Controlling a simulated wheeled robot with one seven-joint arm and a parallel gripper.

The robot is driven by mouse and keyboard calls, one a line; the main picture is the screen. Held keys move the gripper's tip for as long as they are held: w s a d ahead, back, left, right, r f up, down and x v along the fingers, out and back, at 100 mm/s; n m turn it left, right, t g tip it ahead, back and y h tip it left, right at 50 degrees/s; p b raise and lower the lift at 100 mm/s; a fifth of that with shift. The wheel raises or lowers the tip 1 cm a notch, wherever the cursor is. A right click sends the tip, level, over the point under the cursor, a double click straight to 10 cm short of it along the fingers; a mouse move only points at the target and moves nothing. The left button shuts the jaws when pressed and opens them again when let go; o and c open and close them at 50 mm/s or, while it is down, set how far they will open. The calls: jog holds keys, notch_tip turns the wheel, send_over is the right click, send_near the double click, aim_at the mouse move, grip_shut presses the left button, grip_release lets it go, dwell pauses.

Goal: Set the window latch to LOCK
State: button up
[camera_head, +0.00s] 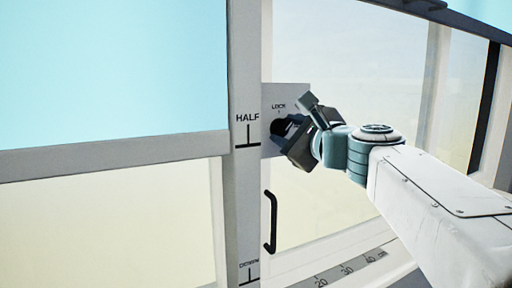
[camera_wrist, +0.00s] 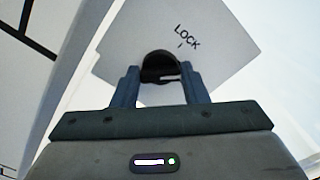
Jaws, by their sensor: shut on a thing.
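The window latch is a round black knob on a grey square plate (camera_head: 300,92) fixed to the window frame. The word LOCK and a small tick are printed above the knob on the plate. In the wrist view the black knob (camera_wrist: 160,62) sits between the two fingers of my gripper (camera_wrist: 160,80), below and left of the LOCK label. In the head view my gripper (camera_head: 285,135) reaches the knob from the right and is shut on it. Its fingers and body hide part of the knob and of the plate's right side. The knob's exact pointing direction is hard to tell.
A vertical frame post (camera_head: 242,195) marked HALF stands left of the plate. A black handle (camera_head: 270,222) is below the latch. A ruler strip (camera_head: 345,270) runs along the sill. Glass panes lie on both sides.

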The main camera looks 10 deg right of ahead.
jog(key=n+b, duration=0.4)
jog(key=shift+a+f+n, duration=0.1)
jog(key=shift+f+n, duration=0.2)
jog(key=shift+f, duration=0.1)
jog(key=n+b, duration=0.3)
jog(key=n, duration=0.1)
jog(key=shift+r+b, duration=0.1)
jog(key=shift+b, duration=0.3)
jog(key=shift+r+n, duration=0.1)
jog(key=shift+n, duration=0.2)
jog(key=o, duration=1)
jog(key=shift+s, duration=0.1)
